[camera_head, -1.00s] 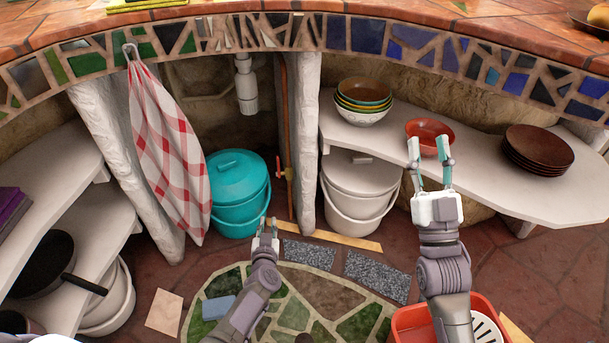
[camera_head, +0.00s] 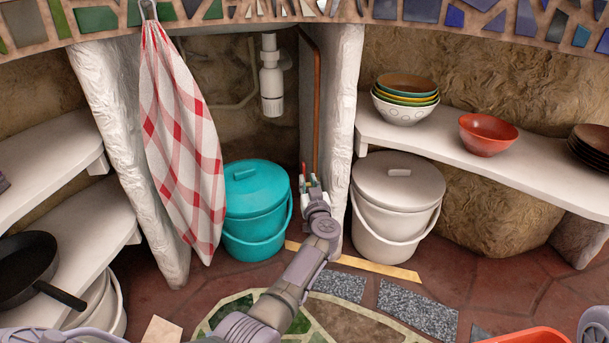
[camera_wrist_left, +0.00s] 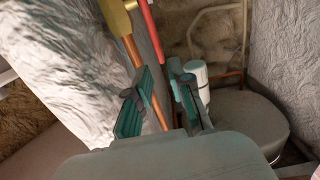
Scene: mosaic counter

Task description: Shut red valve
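The red valve is a small red handle (camera_head: 304,168) low on the copper pipe (camera_head: 316,100), between the teal bucket and the white pillar, partly hidden by my left gripper. In the left wrist view its red lever (camera_wrist_left: 151,28) and brass body (camera_wrist_left: 115,16) show at the top, beyond the fingertips. My left gripper (camera_head: 312,184) reaches in at the valve from the front. In the left wrist view its two fingers (camera_wrist_left: 157,82) are apart, with nothing held between them; contact with the valve cannot be told.
A teal bucket (camera_head: 257,195) stands left of my left gripper, and a white pillar (camera_head: 345,130) and white bucket (camera_head: 396,200) stand right. A checked towel (camera_head: 185,140) hangs at the left. A white drain trap (camera_head: 271,85) hangs above. The floor in front is mostly clear.

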